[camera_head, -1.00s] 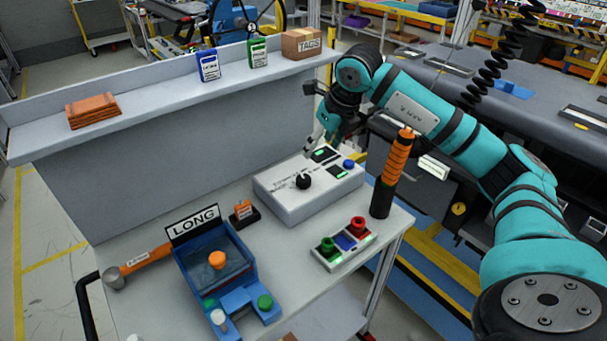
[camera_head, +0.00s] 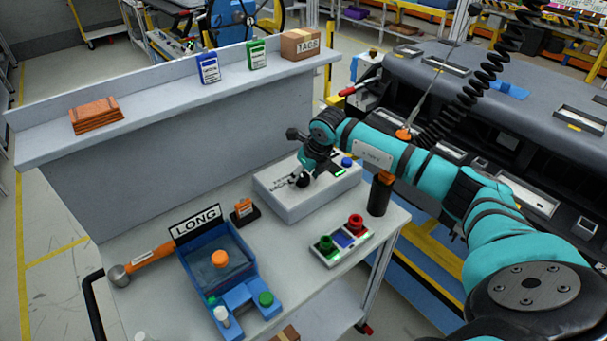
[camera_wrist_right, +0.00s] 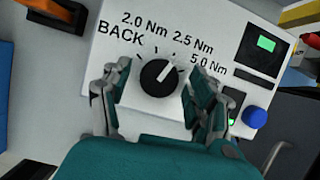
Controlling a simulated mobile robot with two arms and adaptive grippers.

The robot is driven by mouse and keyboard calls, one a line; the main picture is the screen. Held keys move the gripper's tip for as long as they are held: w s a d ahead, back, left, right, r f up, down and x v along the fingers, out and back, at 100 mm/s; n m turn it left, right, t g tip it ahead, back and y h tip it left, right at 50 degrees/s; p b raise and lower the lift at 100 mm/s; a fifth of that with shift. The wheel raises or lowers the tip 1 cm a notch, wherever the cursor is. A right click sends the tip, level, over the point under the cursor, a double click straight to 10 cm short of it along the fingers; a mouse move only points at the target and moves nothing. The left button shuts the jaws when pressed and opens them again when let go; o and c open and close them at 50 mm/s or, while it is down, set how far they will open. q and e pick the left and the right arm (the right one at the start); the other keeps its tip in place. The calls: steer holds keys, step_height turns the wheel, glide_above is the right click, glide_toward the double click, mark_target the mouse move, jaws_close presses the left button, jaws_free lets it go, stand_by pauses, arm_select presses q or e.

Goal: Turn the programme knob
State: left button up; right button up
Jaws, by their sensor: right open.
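The programme knob (camera_wrist_right: 160,79) is a round black dial on a white box (camera_head: 285,204), which stands on the cart top. In the right wrist view its white pointer aims up and right, toward the side of the 2.5 Nm and 5.0 Nm labels; the exact mark is unclear. BACK and 2.0 Nm are printed to its upper left. My right gripper (camera_wrist_right: 157,82) is open, with one finger on each side of the knob and visible gaps between. In the head view the right gripper (camera_head: 304,174) is over the box and partly hides its panel. My left gripper is not in view.
The box also carries a blue button (camera_wrist_right: 254,117) and a green-lit display (camera_wrist_right: 262,48). An orange-handled tool in a black holder (camera_head: 380,195) stands close to my right arm. A red-and-green button block (camera_head: 342,243) and a blue LONG bin (camera_head: 238,262) sit nearer the front.

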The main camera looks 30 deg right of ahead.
steer(key=c, duration=1.1)
steer(key=n+y+b, duration=0.1)
steer(key=n+b, duration=0.2)
steer(key=shift+d+f, duration=0.1)
steer(key=n+y+b, duration=0.1)
steer(key=n+b, duration=0.1)
steer(key=n, duration=0.1)
steer(key=shift+w+g, duration=0.1)
steer(key=shift+g, duration=0.3)
steer(key=shift+n+y+b, duration=0.4)
steer(key=shift+n+b, duration=0.05)
steer(key=shift+n, duration=0.45)
steer(key=shift+r, duration=0.2)
